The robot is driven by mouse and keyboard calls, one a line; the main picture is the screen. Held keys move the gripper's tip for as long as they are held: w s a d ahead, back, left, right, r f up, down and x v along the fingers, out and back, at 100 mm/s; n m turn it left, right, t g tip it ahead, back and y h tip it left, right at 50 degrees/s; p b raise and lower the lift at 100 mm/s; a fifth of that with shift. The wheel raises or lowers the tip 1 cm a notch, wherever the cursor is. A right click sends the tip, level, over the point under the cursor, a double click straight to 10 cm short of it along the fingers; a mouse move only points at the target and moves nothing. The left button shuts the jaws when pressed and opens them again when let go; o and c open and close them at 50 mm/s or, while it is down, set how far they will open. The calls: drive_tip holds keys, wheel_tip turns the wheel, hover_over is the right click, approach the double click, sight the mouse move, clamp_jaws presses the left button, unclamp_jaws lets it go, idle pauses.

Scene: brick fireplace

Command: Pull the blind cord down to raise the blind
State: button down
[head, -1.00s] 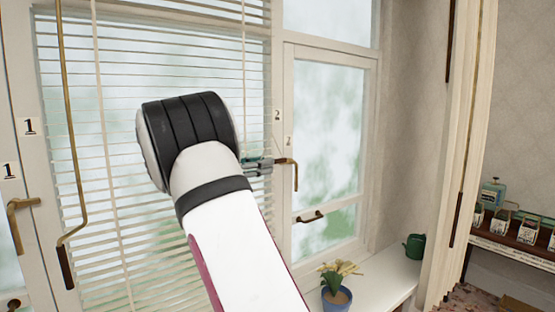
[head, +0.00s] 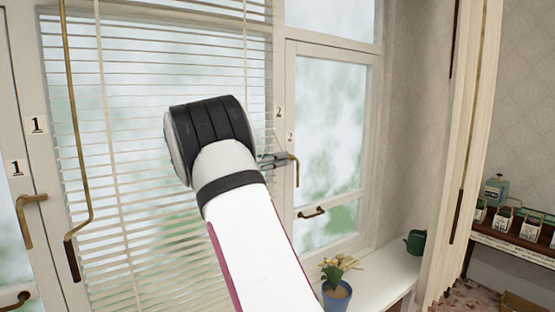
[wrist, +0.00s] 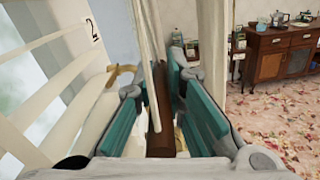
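The white slatted blind (head: 150,235) hangs lowered over the left window in the head view; its slats also show at the left of the wrist view (wrist: 45,75). A thin pale cord (head: 245,60) runs down the blind's right side and passes behind my arm. My gripper (head: 275,160) is just right of the blind, close to the brass window handle (head: 296,170). In the wrist view my gripper (wrist: 155,78) has its teal fingers apart. A pale upright strand (wrist: 153,75) shows in the gap, likely the cord; I cannot tell whether it touches a finger.
A brass rod (head: 72,120) hangs at the blind's left. Below right, the sill (head: 375,280) holds a potted plant (head: 337,292) and a green watering can (head: 415,242). Patterned floor (wrist: 260,135) lies open in the wrist view.

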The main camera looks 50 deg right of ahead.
wheel_tip(320, 180, down, 39)
drive_tip(key=b, duration=0.7)
drive_tip(key=shift+s+r, duration=0.2)
drive_tip(key=c, duration=1.6)
unclamp_jaws()
drive_tip(key=shift+c, duration=0.2)
drive_tip(key=shift+r, duration=0.1)
drive_tip(key=shift+w, duration=0.1)
drive_tip(key=shift+a+r, duration=0.1)
drive_tip(key=v, duration=1.1)
drive_tip(key=shift+w+a, duration=0.2)
drive_tip(key=shift+a, duration=0.2)
